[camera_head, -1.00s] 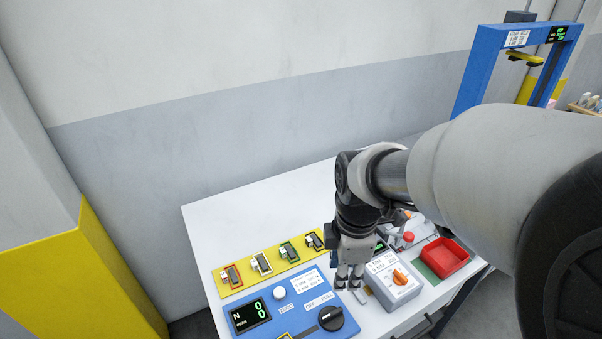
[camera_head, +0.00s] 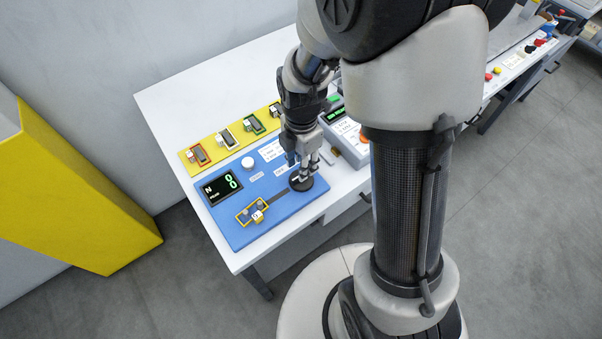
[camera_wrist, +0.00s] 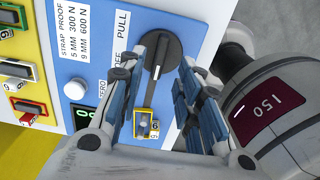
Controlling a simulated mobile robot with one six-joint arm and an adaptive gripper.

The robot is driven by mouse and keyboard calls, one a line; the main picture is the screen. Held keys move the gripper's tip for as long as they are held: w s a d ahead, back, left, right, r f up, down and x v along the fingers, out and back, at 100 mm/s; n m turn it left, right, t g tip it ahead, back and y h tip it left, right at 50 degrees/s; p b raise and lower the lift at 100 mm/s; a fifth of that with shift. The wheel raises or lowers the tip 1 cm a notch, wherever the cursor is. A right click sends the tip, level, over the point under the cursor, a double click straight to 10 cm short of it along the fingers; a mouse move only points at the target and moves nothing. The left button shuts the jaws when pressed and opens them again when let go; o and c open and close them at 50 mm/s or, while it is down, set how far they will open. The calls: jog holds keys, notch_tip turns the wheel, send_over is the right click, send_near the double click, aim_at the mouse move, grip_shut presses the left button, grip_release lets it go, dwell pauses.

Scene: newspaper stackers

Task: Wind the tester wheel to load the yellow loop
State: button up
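The blue tester panel (camera_head: 232,224) lies on the white table. Its black wheel (camera_head: 301,183) sits at the right end and shows in the wrist view (camera_wrist: 160,38) with a pale bar across it. The yellow loop (camera_head: 243,219) is at the panel's front, joined to a small tagged block, and also shows in the wrist view (camera_wrist: 136,122). The dark display (camera_head: 221,186) shows green digits that look like zeros. My gripper (camera_head: 302,172) is just above the wheel, pointing down. In the wrist view its two fingers (camera_wrist: 170,62) stand apart, either side of the wheel's bar; contact is unclear.
A yellow strip (camera_head: 210,143) with several coloured loops lies behind the panel. A white button (camera_head: 248,163) is on the panel. A grey box with an orange knob (camera_head: 363,138) stands right of my gripper. The wall runs behind; a yellow post (camera_head: 70,190) stands left.

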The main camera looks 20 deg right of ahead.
notch_tip(320, 180, down, 5)
jog(key=shift+r+b, duration=0.1)
jog(key=shift+b, duration=0.55)
grip_shut()
